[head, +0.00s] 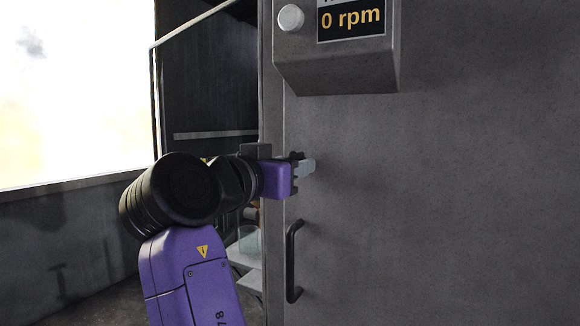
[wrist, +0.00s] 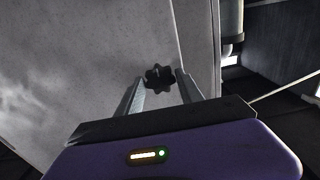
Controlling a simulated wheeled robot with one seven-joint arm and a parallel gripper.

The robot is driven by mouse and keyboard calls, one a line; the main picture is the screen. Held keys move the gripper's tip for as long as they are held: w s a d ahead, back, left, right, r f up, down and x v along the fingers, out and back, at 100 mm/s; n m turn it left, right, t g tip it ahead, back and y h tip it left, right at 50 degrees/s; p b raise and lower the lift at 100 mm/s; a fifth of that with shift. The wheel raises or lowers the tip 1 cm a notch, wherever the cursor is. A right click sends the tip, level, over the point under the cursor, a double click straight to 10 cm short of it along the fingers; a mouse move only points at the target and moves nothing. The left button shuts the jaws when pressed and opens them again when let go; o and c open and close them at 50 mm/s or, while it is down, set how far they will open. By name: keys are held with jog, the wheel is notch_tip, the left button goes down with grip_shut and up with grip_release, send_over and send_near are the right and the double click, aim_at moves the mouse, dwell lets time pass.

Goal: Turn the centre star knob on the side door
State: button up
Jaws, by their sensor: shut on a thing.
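The centre star knob (wrist: 159,77) is dark and lobed, on the pale grey face of the side door (wrist: 95,60) in the wrist view. My gripper (wrist: 161,80) has one finger on each side of it and is shut on it. In the head view my gripper (head: 305,166) reaches the left part of the grey side door (head: 450,200), above a dark bar handle (head: 292,262). There the fingers and purple gripper body mostly hide the knob.
A box with a "0 rpm" display (head: 350,20) and a pale round button (head: 291,17) juts out above my gripper. Left of the door is a dark recess with a rail (head: 215,134). The door's right side is clear.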

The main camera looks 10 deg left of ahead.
jog(key=o, duration=1.3)
jog(key=shift+s, duration=0.1)
jog(key=shift+v, duration=3.85)
